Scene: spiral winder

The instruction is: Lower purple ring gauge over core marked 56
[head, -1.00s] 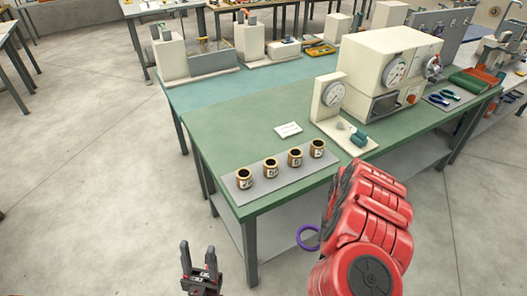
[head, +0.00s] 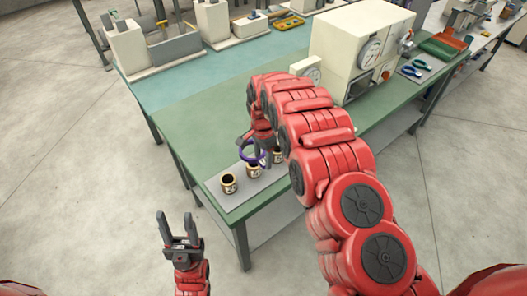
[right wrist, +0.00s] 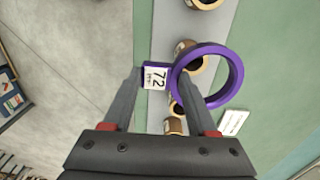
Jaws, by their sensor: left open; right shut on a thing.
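The purple ring gauge (head: 241,151) is held above the row of cores at the bench's front edge. In the right wrist view its ring (right wrist: 237,76) has a tab with a white label (right wrist: 155,77) reading 72. My right gripper (right wrist: 159,80) is shut on this tab. Brown cores with pale labels stand on a grey mat, among them a front-left core (head: 229,183), a middle one (head: 254,171) and one further right (head: 278,157). Their numbers are not legible, so I cannot tell which is 56. My right arm hides part of the row. My left gripper (head: 177,222) is open and empty, off the bench.
The grey mat (head: 232,200) lies on the green bench (head: 182,115). A large cream machine with a dial (head: 352,45) stands at the back right. In the right wrist view a white card (right wrist: 232,122) lies beside the mat. The bench's left part is clear.

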